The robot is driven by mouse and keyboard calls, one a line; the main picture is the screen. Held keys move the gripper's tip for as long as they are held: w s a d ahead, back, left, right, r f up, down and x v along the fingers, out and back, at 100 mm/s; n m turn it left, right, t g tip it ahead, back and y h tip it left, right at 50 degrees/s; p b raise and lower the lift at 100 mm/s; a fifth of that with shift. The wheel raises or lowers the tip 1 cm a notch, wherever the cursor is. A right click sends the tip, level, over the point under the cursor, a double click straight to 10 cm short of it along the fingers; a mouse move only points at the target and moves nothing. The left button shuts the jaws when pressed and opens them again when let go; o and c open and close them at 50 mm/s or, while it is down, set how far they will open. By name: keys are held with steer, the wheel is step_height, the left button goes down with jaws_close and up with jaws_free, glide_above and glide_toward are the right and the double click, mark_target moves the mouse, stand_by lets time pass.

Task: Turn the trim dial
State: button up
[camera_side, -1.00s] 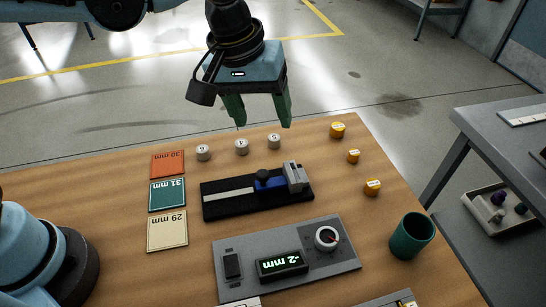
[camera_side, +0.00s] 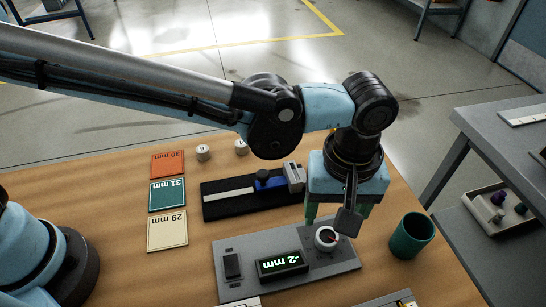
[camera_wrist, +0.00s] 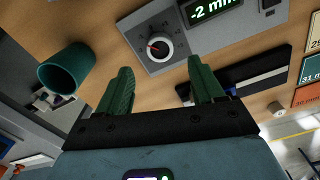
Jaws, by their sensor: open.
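The trim dial (camera_side: 326,238) is a round white knob with a red pointer mark, on a grey panel (camera_side: 342,264). In the wrist view the dial (camera_wrist: 153,47) lies ahead of the fingertips, roughly between them in the picture. The panel also has a display (camera_side: 282,262) reading -2 mm and a dark switch (camera_side: 232,265). My gripper (camera_side: 337,212) points down just behind and above the dial, apart from it as far as I can tell. Its green fingers (camera_wrist: 160,72) are spread, with nothing between them.
A dark green cup (camera_side: 411,238) stands right of the panel. A black slide gauge (camera_side: 225,207) with a blue part lies behind the panel. Orange, teal and cream mm cards (camera_side: 167,230) lie to the left. My arm hides the pieces at the back right.

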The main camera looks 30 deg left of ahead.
mark_target(328, 235)
steer(key=shift+f, duration=3.15)
steer(key=c, duration=1.1)
steer(key=shift+o, duration=0.2)
